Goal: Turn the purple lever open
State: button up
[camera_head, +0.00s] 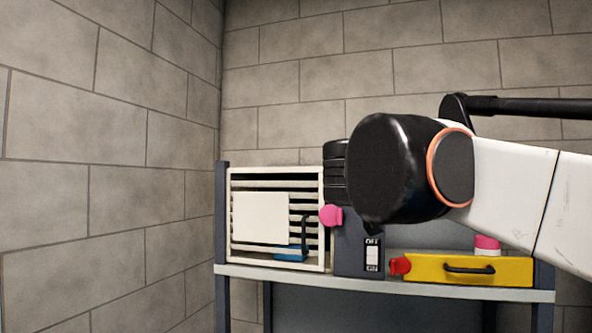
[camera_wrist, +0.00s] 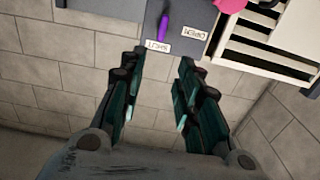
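The purple lever (camera_wrist: 163,26) sits on a dark grey panel (camera_wrist: 182,15) near the top of the wrist view. Its lower end points toward the label reading SHUT (camera_wrist: 158,45). A label reading OPEN (camera_wrist: 194,32) is to its right; the lettering appears upside down. My gripper (camera_wrist: 163,60) is open and empty, its two dark teal fingers apart. In the picture, the fingertips lie just below the lever and SHUT label, apart from the lever. In the head view, my arm hides the lever and gripper.
A slatted vent (camera_head: 236,262) with a white plate (camera_head: 261,218) stands left on the shelf (camera_head: 340,283). A pink knob (camera_head: 331,215) is beside the dark grey box (camera_head: 347,255). A yellow case (camera_head: 510,271) with a red knob (camera_head: 400,266) lies right.

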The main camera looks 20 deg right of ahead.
jog(key=p+x, duration=0.3)
jog(key=x, duration=1)
jog(key=shift+w+d+f, duration=0.15)
jog(key=shift+w+d, duration=0.05)
jog(key=shift+s, duration=0.1)
grip_shut()
